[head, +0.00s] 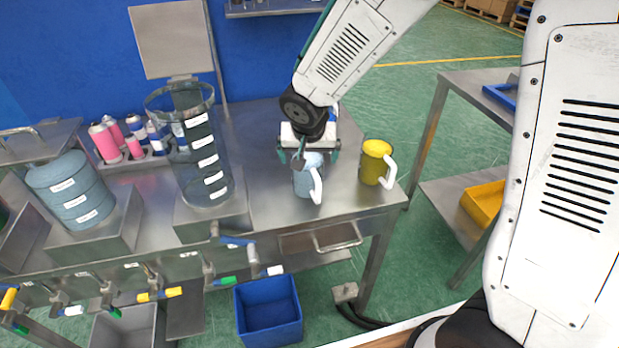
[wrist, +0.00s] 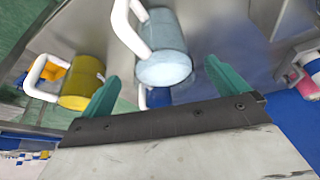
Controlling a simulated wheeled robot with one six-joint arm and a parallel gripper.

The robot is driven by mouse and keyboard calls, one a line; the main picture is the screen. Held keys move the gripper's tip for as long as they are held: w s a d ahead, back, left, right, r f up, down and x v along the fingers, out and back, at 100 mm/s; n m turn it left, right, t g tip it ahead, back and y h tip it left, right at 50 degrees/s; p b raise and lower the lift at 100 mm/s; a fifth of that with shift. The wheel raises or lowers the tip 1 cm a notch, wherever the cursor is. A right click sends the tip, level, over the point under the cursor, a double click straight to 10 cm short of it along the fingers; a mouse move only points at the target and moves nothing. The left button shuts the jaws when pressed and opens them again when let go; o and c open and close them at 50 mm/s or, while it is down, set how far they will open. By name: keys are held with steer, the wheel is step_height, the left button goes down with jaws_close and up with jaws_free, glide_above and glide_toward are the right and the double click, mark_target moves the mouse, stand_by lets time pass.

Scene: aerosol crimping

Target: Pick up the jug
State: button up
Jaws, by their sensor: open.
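A pale blue-grey jug (head: 308,178) with a white handle stands on the metal bench, and a yellow jug (head: 374,163) with a white handle stands to its right. In the wrist view the pale jug (wrist: 162,45) lies just beyond the fingertips, its handle to the left. The yellow jug (wrist: 82,82) is left of the left finger there. My gripper (head: 308,155) is over the far side of the pale jug, its two green fingers spread. In the wrist view my gripper (wrist: 160,80) is open, with nothing clasped between the fingers.
A clear cylinder vessel (head: 203,150) stands left on a metal block, beside a stacked blue drum (head: 72,190). Pink bottles (head: 104,142) stand at the back. A blue bin (head: 268,312) is on the floor in front. Bench surface between vessel and pale jug is clear.

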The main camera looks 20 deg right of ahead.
mark_target(311, 179)
steer(key=x, duration=0.5)
steer(key=shift+w+a, duration=0.15)
steer(key=c, duration=1.5)
